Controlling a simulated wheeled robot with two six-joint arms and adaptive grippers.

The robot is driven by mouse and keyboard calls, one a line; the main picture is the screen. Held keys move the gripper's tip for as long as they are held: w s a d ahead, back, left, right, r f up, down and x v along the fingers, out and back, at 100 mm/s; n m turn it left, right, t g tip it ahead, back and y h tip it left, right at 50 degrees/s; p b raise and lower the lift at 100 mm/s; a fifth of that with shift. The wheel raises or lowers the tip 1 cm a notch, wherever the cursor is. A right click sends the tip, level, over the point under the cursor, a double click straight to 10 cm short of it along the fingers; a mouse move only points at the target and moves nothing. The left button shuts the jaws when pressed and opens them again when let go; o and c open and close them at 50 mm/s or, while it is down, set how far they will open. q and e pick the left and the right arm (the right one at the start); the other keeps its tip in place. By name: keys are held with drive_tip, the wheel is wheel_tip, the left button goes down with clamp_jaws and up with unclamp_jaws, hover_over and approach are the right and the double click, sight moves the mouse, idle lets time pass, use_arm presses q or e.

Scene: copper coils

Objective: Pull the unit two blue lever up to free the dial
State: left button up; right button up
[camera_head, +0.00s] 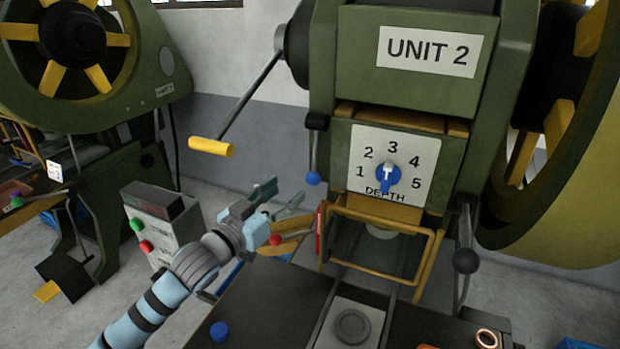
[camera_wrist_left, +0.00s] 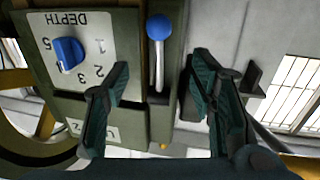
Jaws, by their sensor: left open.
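The unit two press (camera_head: 427,50) carries a white depth plate with a blue dial (camera_head: 388,176); the dial also shows upside down in the left wrist view (camera_wrist_left: 68,54). The blue lever (camera_head: 313,178) hangs down left of the plate, its ball at the bottom below a dark pivot. In the left wrist view the ball (camera_wrist_left: 159,27) appears at the top, with its pale rod below. My left gripper (camera_head: 283,197) is open, left of and slightly below the ball. In the wrist view the rod appears between its fingers (camera_wrist_left: 160,66); contact cannot be told. My right gripper is not in view.
A crank with a yellow handle (camera_head: 211,146) sticks out above my left gripper. A yellow guard frame (camera_head: 385,224) stands below the dial, and a black-knobbed lever (camera_head: 465,261) at its right. A grey control box (camera_head: 160,222) and another press (camera_head: 85,110) are at left.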

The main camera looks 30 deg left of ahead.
sight(311, 174)
use_arm(q)
drive_tip(key=w, duration=0.3)
drive_tip(key=w+d, duration=0.1)
drive_tip(key=w, duration=0.2)
drive_tip(key=w+b, duration=0.1)
drive_tip(key=w, duration=0.2)
drive_tip(key=shift+w+d+f, duration=0.25)
drive_tip(key=shift+w+f, duration=0.05)
drive_tip(key=shift+f, duration=0.1)
drive_tip(key=shift+w+r, duration=0.2)
drive_tip(key=shift+w, duration=0.15)
drive_tip(key=shift+s, duration=0.1)
clamp_jaws()
